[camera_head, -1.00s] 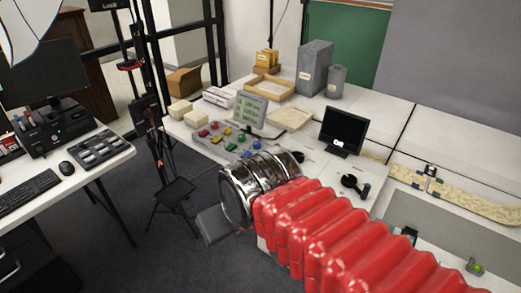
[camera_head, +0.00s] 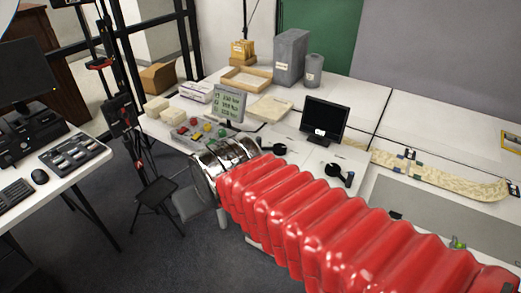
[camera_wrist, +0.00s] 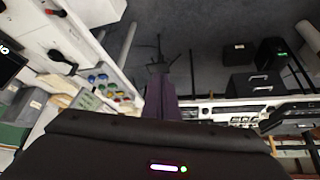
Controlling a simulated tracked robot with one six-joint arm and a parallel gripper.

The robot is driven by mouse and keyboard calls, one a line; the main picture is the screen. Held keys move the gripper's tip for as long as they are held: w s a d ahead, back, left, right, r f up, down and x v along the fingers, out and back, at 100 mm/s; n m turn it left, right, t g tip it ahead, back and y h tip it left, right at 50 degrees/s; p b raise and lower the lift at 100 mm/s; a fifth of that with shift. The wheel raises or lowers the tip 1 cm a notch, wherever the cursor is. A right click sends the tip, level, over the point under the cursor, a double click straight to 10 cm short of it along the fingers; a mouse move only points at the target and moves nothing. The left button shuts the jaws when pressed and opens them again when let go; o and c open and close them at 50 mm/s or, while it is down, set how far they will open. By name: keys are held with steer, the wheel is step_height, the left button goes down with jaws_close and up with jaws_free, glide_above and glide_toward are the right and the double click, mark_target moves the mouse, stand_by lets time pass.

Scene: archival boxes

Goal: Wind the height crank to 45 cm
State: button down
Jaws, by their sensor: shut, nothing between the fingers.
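Two black hand cranks sit on the white bench: one (camera_head: 339,173) in front of the small black monitor (camera_head: 322,120), the other (camera_head: 272,148) to its left. I cannot tell which is the height crank, and no height figure is readable. A black crank also shows at the upper left of the wrist view (camera_wrist: 62,58). My gripper (camera_wrist: 160,95) shows in the wrist view as dark, purplish fingers held together, empty and apart from the cranks. In the head view its tips are hidden behind my red-sleeved arm, left of the cranks.
A panel of coloured buttons (camera_head: 196,132) and a grey sign (camera_head: 229,103) stand left of the monitor. Grey boxes (camera_head: 290,57) stand behind. A patterned strip (camera_head: 440,175) lies at right. A desk with a keyboard (camera_head: 15,195) is at left.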

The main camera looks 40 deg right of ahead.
steer(key=w+d+f+m+t+h, duration=0.1)
steer(key=w+d+f+t+h, duration=0.15)
steer(key=w+d+f, duration=0.45)
steer(key=w+d+f+m+t+h, duration=0.1)
steer(key=w+d+f+m+t, duration=0.15)
steer(key=w+d, duration=0.85)
steer(key=s+d+f+m+t+h, duration=0.1)
steer(key=s+d+f+t+h, duration=0.1)
steer(key=d+f, duration=0.3)
steer(key=s+d+f+m+t+h, duration=0.1)
steer(key=d+f+t+h, duration=0.1)
steer(key=d+f, duration=0.4)
steer(key=shift+s+f+h, duration=0.35)
steer(key=shift+f+h, duration=0.1)
steer(key=shift+h, duration=0.2)
